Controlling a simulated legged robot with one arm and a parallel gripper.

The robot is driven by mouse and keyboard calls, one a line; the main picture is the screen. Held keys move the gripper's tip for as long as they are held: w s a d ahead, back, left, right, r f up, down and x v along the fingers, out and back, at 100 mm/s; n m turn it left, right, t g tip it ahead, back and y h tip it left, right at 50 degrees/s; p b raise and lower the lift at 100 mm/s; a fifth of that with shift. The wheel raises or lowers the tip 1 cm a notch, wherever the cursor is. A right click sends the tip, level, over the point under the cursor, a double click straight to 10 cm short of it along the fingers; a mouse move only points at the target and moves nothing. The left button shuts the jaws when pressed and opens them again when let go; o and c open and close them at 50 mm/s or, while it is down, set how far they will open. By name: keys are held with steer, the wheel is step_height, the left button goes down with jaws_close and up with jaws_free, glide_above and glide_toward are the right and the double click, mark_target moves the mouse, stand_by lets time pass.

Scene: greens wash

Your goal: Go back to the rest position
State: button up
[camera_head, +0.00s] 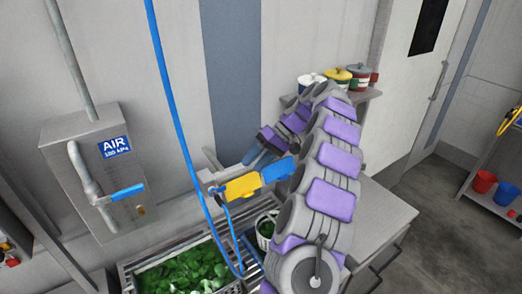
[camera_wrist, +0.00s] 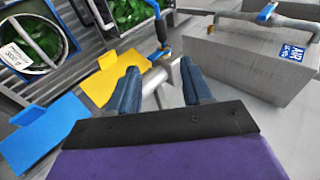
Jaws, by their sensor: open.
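My gripper (camera_head: 258,156) is at the end of my purple and grey arm, beside a wall fixture with a yellow paddle (camera_head: 242,187) and a blue paddle (camera_head: 278,171). In the wrist view, its two blue-grey fingers (camera_wrist: 160,88) are spread apart and hold nothing that I can see. A grey metal pipe fitting (camera_wrist: 157,75) shows between the fingers; I cannot tell whether they touch it. The yellow paddle (camera_wrist: 112,76) and blue paddle (camera_wrist: 42,132) lie left of the fingers in that view.
A blue hose (camera_head: 178,120) hangs close to my gripper. A grey AIR box (camera_head: 92,170) is on the wall at left. A crate of greens (camera_head: 185,275) and a white basket (camera_head: 265,228) stand below. Several pots (camera_head: 337,78) sit on a shelf behind my arm. Open floor lies right.

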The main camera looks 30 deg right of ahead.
steer(key=shift+p+v, duration=0.75)
steer(key=shift+v, duration=0.35)
steer(key=s+a+g+h+b, duration=0.15)
steer(key=s+a, duration=0.25)
steer(key=a, duration=0.4)
steer(key=s+a+n+g+h+b, duration=0.1)
steer(key=s+a+b, duration=0.1)
steer(key=s+a, duration=0.35)
steer(key=s+a+g+h+b, duration=0.1)
steer(key=s+a, duration=0.2)
steer(key=a, duration=0.6)
steer(key=s+f+h+b, duration=0.1)
steer(key=s+f, duration=0.3)
steer(key=s, duration=0.4)
steer(key=s+f+h+b, duration=0.2)
steer(key=s+f, duration=0.2)
steer(key=s, duration=0.4)
steer(key=s+a+f+h+b, duration=0.1)
steer(key=s+f, duration=0.3)
steer(key=s, duration=0.4)
steer(key=shift+s+h, duration=0.35)
steer(key=shift+h, duration=0.4)
